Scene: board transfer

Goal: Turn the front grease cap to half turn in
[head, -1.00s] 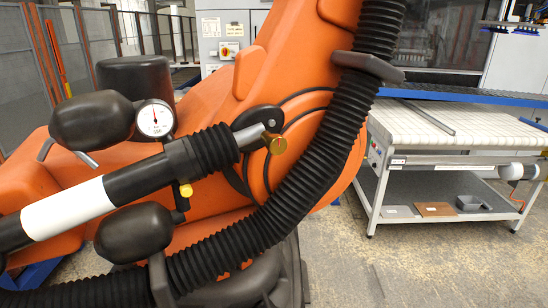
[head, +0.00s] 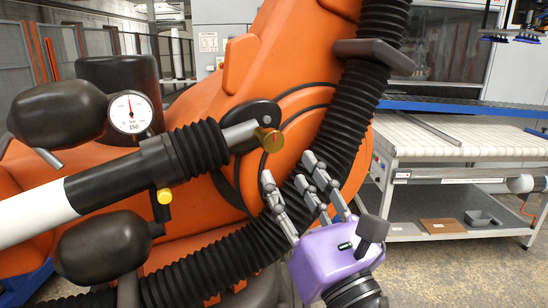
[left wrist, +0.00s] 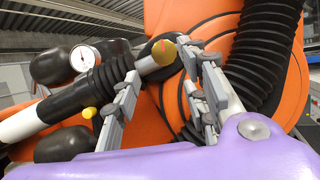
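A round brass grease cap (head: 270,140) sits at the end of the grey rod, against the orange robot arm (head: 225,105). It also shows in the left wrist view (left wrist: 163,52), with a thin red mark on its face. My left gripper (head: 295,174), with a purple body and grey jointed fingers, is below and slightly right of the cap. In the left wrist view its fingers (left wrist: 160,72) are spread apart, on either side of the cap's lower area. Nothing is held, and the fingers look apart from the cap. My right gripper is not in view.
A pressure gauge (head: 131,112), dark rounded tanks (head: 105,246) and a small yellow knob (head: 164,196) are at the left. A thick black ribbed hose (head: 345,125) runs close behind my fingers. A white-topped table (head: 415,140) stands at the right.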

